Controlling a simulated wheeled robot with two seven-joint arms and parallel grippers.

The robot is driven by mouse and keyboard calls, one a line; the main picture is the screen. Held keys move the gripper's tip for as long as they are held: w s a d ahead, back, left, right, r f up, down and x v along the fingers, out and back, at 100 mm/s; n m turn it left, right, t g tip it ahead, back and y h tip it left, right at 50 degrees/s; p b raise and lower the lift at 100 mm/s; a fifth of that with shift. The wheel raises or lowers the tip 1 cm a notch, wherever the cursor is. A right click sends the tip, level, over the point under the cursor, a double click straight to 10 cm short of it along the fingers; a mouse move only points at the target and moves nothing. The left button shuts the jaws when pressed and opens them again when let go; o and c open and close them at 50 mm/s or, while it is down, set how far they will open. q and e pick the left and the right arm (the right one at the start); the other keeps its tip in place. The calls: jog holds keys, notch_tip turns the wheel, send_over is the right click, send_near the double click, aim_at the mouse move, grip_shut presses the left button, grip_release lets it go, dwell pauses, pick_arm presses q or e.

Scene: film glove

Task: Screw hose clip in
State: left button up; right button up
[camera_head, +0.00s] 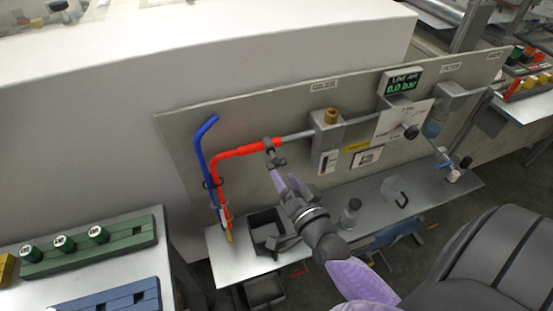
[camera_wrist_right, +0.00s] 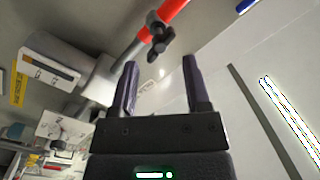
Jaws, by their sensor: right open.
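The hose clip (camera_head: 273,156) is a dark band with a wing-shaped screw, around the end of the red hose (camera_head: 238,153) where it meets a grey metal pipe (camera_head: 297,135) on the upright panel. In the right wrist view the clip (camera_wrist_right: 158,37) shows just beyond the fingertips, roughly in line with the gap between them. My right gripper (camera_head: 285,182), with purple fingers, is open and empty just below the clip. The fingers (camera_wrist_right: 160,75) appear apart from the clip and its screw. My left gripper is not in view.
A blue hose (camera_head: 199,150) hangs left of the red one. A black bin (camera_head: 266,229), a grey bottle (camera_head: 349,214) and a clear jug (camera_head: 395,192) stand on the shelf under the panel. The display (camera_head: 402,81) reads 0.0 bar. A green rack (camera_head: 88,250) stands at lower left.

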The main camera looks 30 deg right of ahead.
aim_at(278, 166)
jog(key=w, duration=0.5)
jog(key=shift+w+d+b, duration=0.1)
jog(key=shift+d+b, duration=0.25)
jog(key=shift+d, duration=0.05)
jog(key=shift+c, duration=0.3)
